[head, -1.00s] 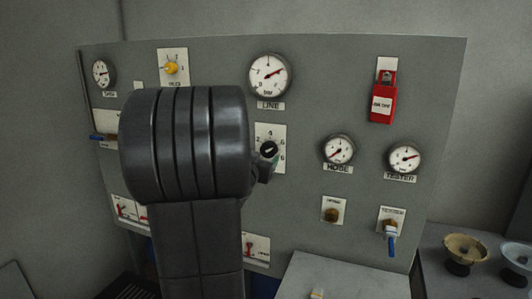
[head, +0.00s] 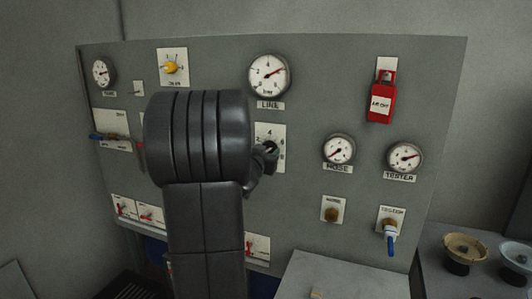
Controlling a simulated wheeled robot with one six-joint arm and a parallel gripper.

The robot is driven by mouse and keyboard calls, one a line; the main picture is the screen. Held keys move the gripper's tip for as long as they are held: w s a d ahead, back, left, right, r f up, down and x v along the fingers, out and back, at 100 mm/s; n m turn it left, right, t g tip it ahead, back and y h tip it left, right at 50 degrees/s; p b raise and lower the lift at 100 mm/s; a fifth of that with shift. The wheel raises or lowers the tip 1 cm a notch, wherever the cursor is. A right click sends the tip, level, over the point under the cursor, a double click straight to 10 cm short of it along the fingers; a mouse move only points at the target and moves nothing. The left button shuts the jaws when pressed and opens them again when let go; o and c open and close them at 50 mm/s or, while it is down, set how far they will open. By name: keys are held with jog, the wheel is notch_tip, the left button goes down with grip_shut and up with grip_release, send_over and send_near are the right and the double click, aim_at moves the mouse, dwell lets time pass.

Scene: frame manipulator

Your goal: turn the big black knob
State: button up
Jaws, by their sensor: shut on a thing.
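The big black knob (head: 272,147) sits on a white numbered plate (head: 281,160) near the middle of the grey panel, below the line gauge. My gripper (head: 269,150) is at the knob and shut on it. My dark arm hides the left part of the plate and most of the gripper. Only a small part of the knob shows, so I cannot tell which number it points to.
Gauges, including the line gauge (head: 269,75), surround the knob. A yellow knob (head: 171,67) is at upper left, a red padlock (head: 381,102) at upper right and a blue-handled valve (head: 390,236) at lower right. A grey surface (head: 340,275) lies below the panel.

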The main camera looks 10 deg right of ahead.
jog(key=shift+m, duration=0.5)
jog(key=o, duration=1)
